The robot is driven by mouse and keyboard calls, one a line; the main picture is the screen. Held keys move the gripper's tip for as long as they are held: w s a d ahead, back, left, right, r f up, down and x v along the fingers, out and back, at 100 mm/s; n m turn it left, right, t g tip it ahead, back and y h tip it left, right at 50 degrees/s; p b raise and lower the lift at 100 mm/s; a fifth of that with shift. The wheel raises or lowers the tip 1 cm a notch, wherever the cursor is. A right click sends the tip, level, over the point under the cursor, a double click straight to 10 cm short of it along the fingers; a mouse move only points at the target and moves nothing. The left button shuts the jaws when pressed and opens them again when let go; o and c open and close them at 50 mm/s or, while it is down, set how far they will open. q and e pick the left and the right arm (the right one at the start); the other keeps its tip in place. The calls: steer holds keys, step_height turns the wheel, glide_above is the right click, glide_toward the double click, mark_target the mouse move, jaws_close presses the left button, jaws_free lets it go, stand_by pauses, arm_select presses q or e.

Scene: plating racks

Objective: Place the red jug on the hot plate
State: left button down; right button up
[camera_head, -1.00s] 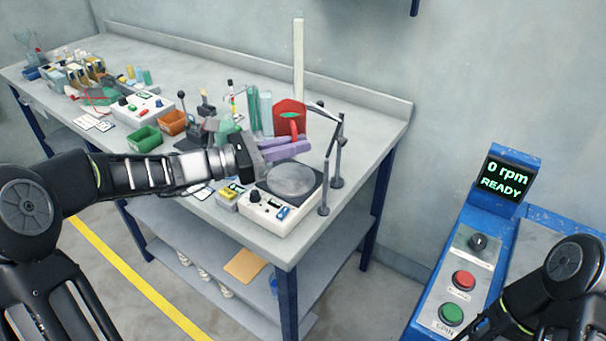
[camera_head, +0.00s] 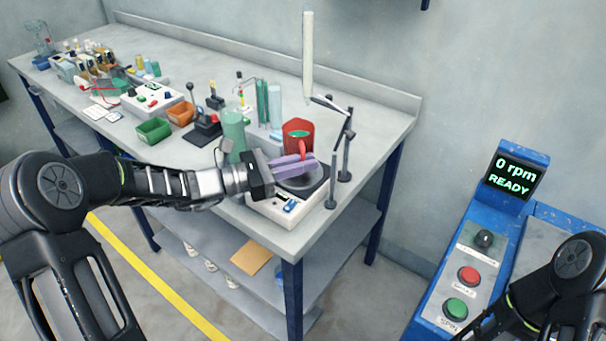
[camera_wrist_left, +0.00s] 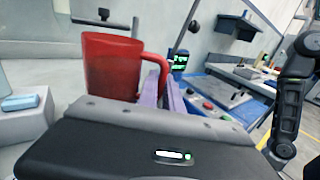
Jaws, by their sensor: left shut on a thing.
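The red jug (camera_head: 298,131) is upright, with green contents visible at its top, over the far part of the hot plate (camera_head: 312,185) at the bench's front right corner. I cannot tell whether its base touches the plate. My left gripper (camera_head: 308,163) reaches in from the left with its purple fingers shut on the jug's handle. The left wrist view shows the red jug (camera_wrist_left: 112,68) close up, its handle between the fingers. The fingers hide part of the round plate. My right arm shows at the lower right, but its gripper is out of view.
A stand with a jointed arm (camera_head: 346,140) rises close right of the hot plate. A tall green cylinder (camera_head: 233,130) stands left of the jug. Green (camera_head: 154,130) and orange (camera_head: 181,113) bins lie further left. A blue console (camera_head: 470,260) stands at the right.

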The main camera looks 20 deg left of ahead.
arm_select(q)
steer(key=shift+f, duration=1.7)
steer(key=c, duration=1.5)
jaws_free()
steer(key=shift+f, duration=0.1)
steer(key=shift+a, duration=0.1)
steer(key=b+v, duration=0.1)
steer(key=v, duration=1)
steer(key=shift+s+a, duration=0.25)
steer(key=shift+a, duration=0.1)
